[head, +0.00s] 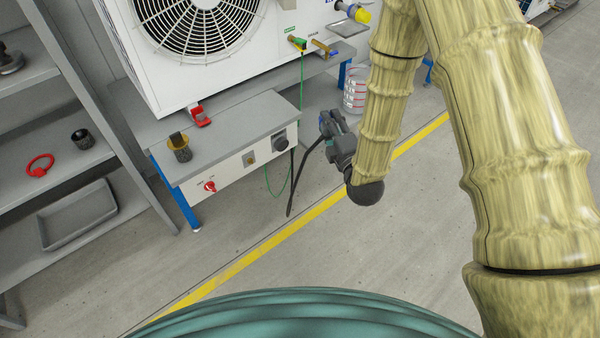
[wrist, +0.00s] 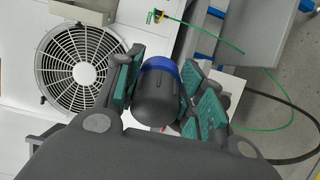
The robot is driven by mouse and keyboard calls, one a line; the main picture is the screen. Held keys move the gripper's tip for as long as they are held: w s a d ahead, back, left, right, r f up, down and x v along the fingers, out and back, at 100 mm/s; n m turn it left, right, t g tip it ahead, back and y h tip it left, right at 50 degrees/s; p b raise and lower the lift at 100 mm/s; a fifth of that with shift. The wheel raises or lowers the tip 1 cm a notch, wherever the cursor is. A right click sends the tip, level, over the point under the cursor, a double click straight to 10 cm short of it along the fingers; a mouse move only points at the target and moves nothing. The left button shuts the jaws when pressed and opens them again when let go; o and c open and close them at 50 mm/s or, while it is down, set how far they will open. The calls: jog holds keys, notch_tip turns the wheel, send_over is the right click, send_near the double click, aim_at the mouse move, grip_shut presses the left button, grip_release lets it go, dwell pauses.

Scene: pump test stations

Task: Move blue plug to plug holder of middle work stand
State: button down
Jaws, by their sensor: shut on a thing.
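The blue plug (wrist: 156,98), a black body with a blue collar, sits between the teal finger pads of my gripper (wrist: 160,92) in the wrist view. My gripper (head: 331,124) is shut on it. In the head view the gripper is in the air, to the right of a grey-topped work stand (head: 235,121). A black cable (head: 306,160) hangs in a loop from the gripper side to the stand's front. I cannot tell which part is the plug holder, or whether this stand is the middle one.
A white fan unit (head: 165,70) stands on the bench. A cup-like fitting (head: 179,148) and a red clamp (head: 199,116) are on or near the stand top. A green wire (head: 301,78) hangs down. Shelves (head: 75,200) stand left. The floor past the yellow line is clear.

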jog(key=w+a+f+n+g+y+b, duration=0.1)
jog(key=a+f+y+b, duration=0.1)
jog(key=f+b, duration=0.5)
jog(key=w+a+f+n+g+y+b, duration=0.1)
jog(key=w+a+f+n+y+b, duration=0.1)
jog(key=f+b, duration=0.5)
jog(key=w+a+f+n+y+b, duration=0.1)
jog(key=a+f+b, duration=0.3)
jog(key=b, duration=1.2)
notch_tip(320, 180, down, 4)
jog(key=shift+w+r+g+y, duration=0.25)
jog(key=shift+w+g+y, duration=0.2)
jog(key=shift+y, duration=0.15)
jog(key=shift+a, duration=0.1)
jog(key=shift+b+x, duration=0.45)
jog(key=shift+x, duration=2.45)
jog(key=shift+n, duration=0.3)
jog(key=shift+w+n+g+y, duration=0.1)
jog(key=shift+n+g+y, duration=0.8)
jog(key=shift+y, duration=0.4)
